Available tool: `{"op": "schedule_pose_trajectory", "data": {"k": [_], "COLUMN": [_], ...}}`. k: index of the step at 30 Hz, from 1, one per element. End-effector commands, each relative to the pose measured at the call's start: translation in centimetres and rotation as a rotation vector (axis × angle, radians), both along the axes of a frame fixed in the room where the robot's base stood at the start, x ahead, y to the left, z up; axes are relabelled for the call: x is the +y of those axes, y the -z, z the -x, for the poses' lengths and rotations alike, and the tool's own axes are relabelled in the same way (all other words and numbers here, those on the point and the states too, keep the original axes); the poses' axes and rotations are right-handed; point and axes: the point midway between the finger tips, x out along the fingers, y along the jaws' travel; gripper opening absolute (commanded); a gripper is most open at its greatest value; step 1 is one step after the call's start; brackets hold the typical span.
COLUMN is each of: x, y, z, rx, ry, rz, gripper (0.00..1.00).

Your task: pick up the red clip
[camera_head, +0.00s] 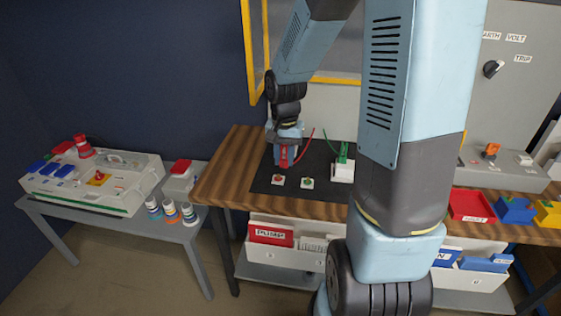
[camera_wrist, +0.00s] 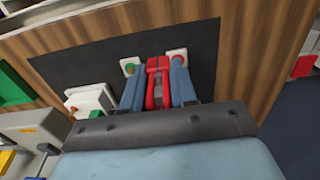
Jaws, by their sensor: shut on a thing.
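The red clip (camera_wrist: 158,84) is between the two blue fingers of my gripper (camera_wrist: 157,88) in the wrist view. My gripper is shut on it. In the head view my gripper (camera_head: 284,155) points down over the left part of the black mat, and red of the clip (camera_head: 283,160) shows at the fingers. A thin red lead (camera_head: 305,147) rises to the right of it. I cannot tell whether the clip touches the mat or hangs just above it.
Two small white pads, the left one (camera_head: 278,180) and the right one (camera_head: 307,183), lie on the black mat (camera_head: 322,160) close by. A white box (camera_head: 343,173) with a green clip (camera_head: 343,153) stands to the right. Red (camera_head: 470,204) and blue (camera_head: 515,210) bins sit farther right.

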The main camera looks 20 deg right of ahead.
Motion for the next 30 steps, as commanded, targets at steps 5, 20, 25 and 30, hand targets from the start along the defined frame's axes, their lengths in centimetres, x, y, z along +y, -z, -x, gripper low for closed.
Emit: {"op": "schedule_pose_trajectory", "data": {"k": [5, 20, 25, 30], "x": [0.0, 0.0, 0.1, 0.0], "y": [-1.4, -3.5, -3.6, -3.6], "z": [3.3, 8.2, 8.6, 8.6], "rx": [-0.001, 0.001, 0.001, 0.002], "ry": [0.003, 0.001, 0.000, 0.001], "rz": [0.002, 0.000, 0.000, 0.000], "gripper": [0.00, 0.00, 0.00, 0.00]}}
